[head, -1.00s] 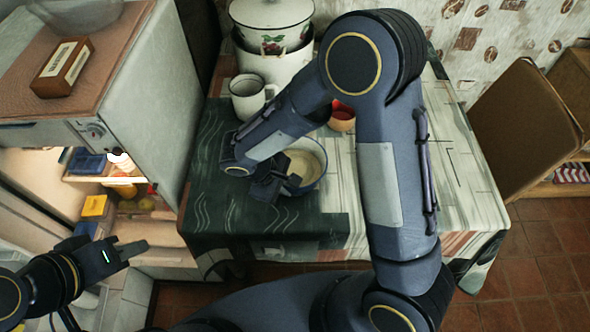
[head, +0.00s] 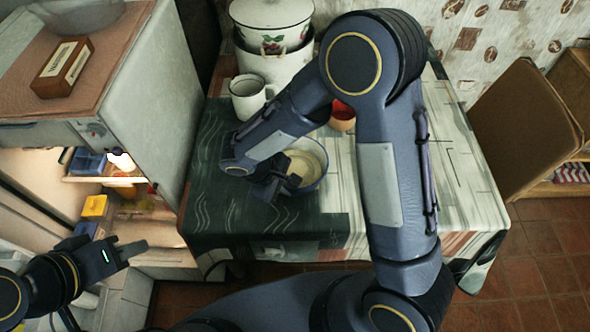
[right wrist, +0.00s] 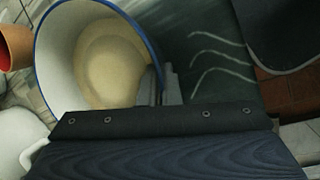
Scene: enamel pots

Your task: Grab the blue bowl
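The blue bowl (head: 308,158), pale inside with a blue rim, stands on the cloth-covered table, partly hidden by my right arm and gripper. My right gripper (head: 272,188) is at its near left side. In the right wrist view the bowl (right wrist: 110,60) fills the upper left. The right fingers (right wrist: 161,86) are close together at its rim, one inside and one outside, and look shut on the wall. My left gripper (head: 133,250) is at the lower left, away from the bowl, with its finger gap not clear.
A white mug (head: 247,98) and a large enamel pot (head: 271,22) stand behind the bowl. An orange cup (head: 342,118) is close to its right, beside my arm. An open fridge (head: 150,110) stands left. The table's front left is clear.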

